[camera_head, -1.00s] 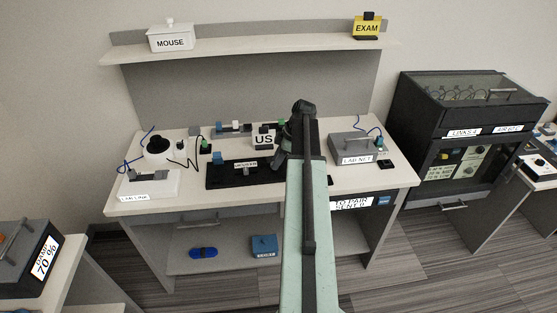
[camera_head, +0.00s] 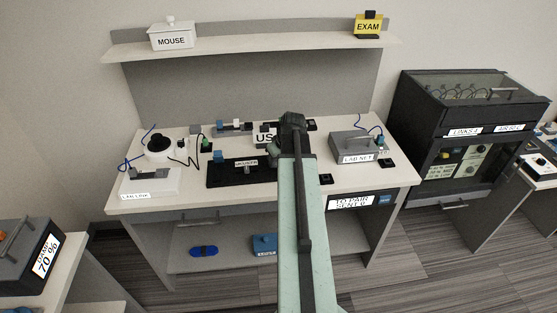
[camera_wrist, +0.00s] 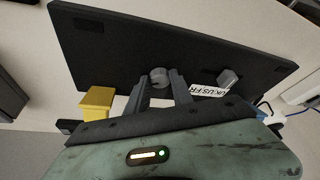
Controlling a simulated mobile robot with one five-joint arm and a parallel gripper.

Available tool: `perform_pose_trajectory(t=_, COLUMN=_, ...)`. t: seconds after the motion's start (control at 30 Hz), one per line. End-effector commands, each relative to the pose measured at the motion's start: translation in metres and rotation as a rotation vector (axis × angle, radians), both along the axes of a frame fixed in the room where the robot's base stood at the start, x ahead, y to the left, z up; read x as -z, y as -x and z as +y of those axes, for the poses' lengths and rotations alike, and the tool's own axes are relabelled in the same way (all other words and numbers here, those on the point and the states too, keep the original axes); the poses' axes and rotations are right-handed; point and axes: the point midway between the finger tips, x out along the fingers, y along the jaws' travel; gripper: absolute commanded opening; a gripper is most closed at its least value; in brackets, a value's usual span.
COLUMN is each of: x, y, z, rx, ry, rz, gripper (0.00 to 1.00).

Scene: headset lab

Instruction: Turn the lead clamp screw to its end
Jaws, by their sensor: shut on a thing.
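In the wrist view, a round grey knob (camera_wrist: 158,76) stands on a black board (camera_wrist: 120,48); it looks like the lead clamp screw. My gripper (camera_wrist: 160,84) has its two grey fingers on either side of this knob and is shut on it. In the head view, the black board (camera_head: 222,181) lies on the white table. My arm covers its right part there, so the fingers and the knob are hidden.
A yellow block (camera_wrist: 97,102) is close to the left finger in the wrist view. A second grey knob (camera_wrist: 228,77) stands to the right. On the table are a grey LAB NET box (camera_head: 352,146) at right and a white LAB LINK box (camera_head: 150,184) at left.

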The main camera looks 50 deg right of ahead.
Motion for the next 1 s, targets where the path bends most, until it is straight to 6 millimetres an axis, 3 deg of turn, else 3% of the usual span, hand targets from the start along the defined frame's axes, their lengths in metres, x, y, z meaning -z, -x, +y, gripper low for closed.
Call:
perform_pose_trajectory(t=0.6, x=-0.0002, y=-0.0039, z=0.0051, rx=0.56, ry=0.001, rz=-0.001, gripper=0.0)
perform_pose_trajectory(t=1.0, x=-0.0001, y=-0.0048, z=0.0053, rx=0.78, ry=0.0, rz=-0.001, gripper=0.0)
